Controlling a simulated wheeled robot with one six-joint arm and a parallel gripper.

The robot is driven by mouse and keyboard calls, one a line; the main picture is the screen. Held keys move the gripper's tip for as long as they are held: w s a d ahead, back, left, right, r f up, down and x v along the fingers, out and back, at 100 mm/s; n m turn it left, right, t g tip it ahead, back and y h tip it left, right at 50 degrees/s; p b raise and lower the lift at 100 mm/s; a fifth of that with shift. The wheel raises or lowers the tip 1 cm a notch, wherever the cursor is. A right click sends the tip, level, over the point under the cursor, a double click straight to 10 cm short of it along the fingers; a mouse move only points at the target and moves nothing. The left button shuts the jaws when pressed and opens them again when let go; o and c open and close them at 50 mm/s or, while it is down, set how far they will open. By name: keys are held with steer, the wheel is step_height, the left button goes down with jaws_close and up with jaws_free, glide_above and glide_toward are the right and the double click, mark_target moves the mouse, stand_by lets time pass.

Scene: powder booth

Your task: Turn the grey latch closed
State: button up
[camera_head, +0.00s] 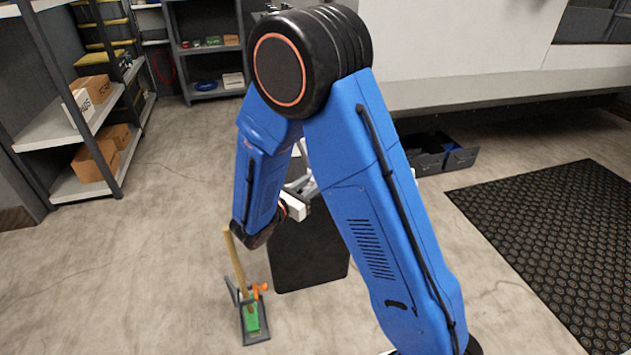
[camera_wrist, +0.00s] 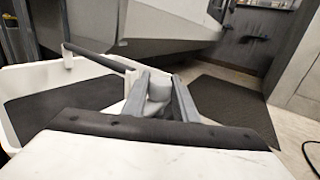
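In the wrist view, the two grey fingers of my gripper (camera_wrist: 160,88) stand apart, on either side of a pale rounded piece (camera_wrist: 158,86). I cannot tell whether they press on it. A thin grey bar (camera_wrist: 98,57), which looks like the latch, runs from a small pale post at the left towards the fingertips. Whether the bar joins the rounded piece is unclear. In the head view, my blue arm hides most of the gripper and the latch. Only pale and grey parts show behind the arm, above a dark box-like stand (camera_head: 308,255).
A white-rimmed tray with a dark inside (camera_wrist: 60,97) lies left of the gripper. Shelves (camera_head: 60,120) line the left, and a black mat (camera_head: 560,240) lies right.

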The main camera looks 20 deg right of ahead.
steer(key=shift+m, duration=0.3)
steer(key=shift+m+g+h, duration=0.75)
steer(key=shift+m+g, duration=0.55)
steer(key=shift+g, duration=0.8)
steer(key=shift+m+g+h, duration=0.75)
steer(key=shift+m+g, duration=0.55)
steer(key=shift+g, duration=1.1)
steer(key=o, duration=0.8)
steer(key=shift+a, duration=0.1)
steer(key=a, duration=1.1)
steer(key=s+a, duration=0.1)
steer(key=a, duration=0.5)
steer(key=shift+a, duration=0.15)
